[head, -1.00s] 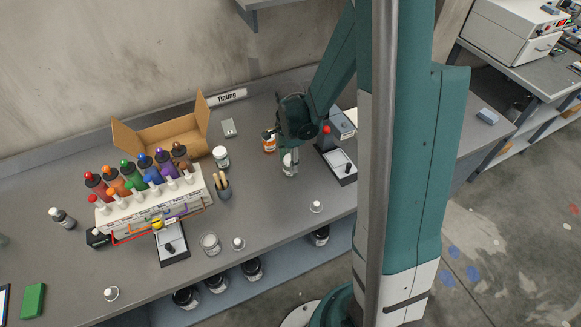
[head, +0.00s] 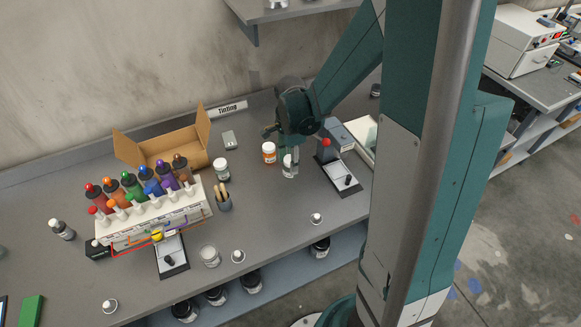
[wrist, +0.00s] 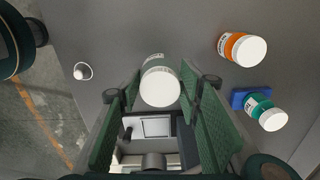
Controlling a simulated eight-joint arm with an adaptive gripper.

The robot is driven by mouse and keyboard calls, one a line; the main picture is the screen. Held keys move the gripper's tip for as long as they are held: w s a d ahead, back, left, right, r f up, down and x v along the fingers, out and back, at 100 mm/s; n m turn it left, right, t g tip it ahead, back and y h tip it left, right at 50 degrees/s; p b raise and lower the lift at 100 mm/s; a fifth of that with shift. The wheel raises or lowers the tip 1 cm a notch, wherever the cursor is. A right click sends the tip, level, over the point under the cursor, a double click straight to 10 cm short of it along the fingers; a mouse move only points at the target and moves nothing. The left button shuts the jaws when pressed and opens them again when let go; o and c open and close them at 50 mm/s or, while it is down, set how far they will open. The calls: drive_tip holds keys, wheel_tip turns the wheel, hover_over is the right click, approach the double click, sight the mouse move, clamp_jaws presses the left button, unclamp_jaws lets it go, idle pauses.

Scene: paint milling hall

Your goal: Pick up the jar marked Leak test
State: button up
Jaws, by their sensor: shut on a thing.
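A small jar with a white lid (wrist: 161,88) is between the finger pads of my gripper (wrist: 160,98) in the wrist view. My gripper is shut on it. The pads are on either side of it, and its label is too small and turned to read. In the head view the same pale jar (head: 288,171) is upright below my gripper (head: 289,158). I cannot tell for sure whether its base touches the bench.
The grey bench (head: 290,210) holds an open cardboard box (head: 170,150), a rack (head: 160,222) of coloured bottles and a cup of sticks (head: 223,198). A device with a flat plate (head: 340,172) stands right of the jar. Bench in front of the jar is clear.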

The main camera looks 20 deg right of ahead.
drive_tip(key=shift+r, duration=1.9)
